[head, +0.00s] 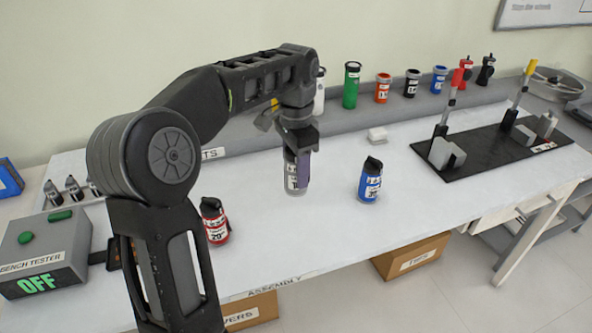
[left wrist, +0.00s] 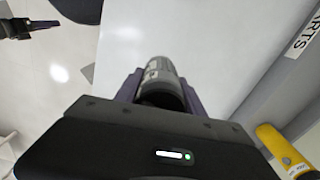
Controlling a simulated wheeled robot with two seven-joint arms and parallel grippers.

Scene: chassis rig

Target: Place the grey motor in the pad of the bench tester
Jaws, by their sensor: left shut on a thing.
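My left gripper (head: 298,168) is shut on the grey motor (head: 291,178), which hangs upright with a white label over the middle of the bench. In the left wrist view the grey motor (left wrist: 158,80) sits between the purple-grey fingers. The bench tester (head: 45,258) is a grey box at the left with green buttons and a display reading OFF. A dark part with some orange (head: 113,254) shows beside it, mostly hidden by my left arm; I cannot tell if it is the pad. A dark shape, likely my right gripper (left wrist: 28,27), shows at the left wrist view's top left, its jaws unclear.
A red motor (head: 214,221) stands near the front edge and a blue motor (head: 370,180) right of my gripper. Several coloured bottles line the back shelf. White bench is clear around the held motor.

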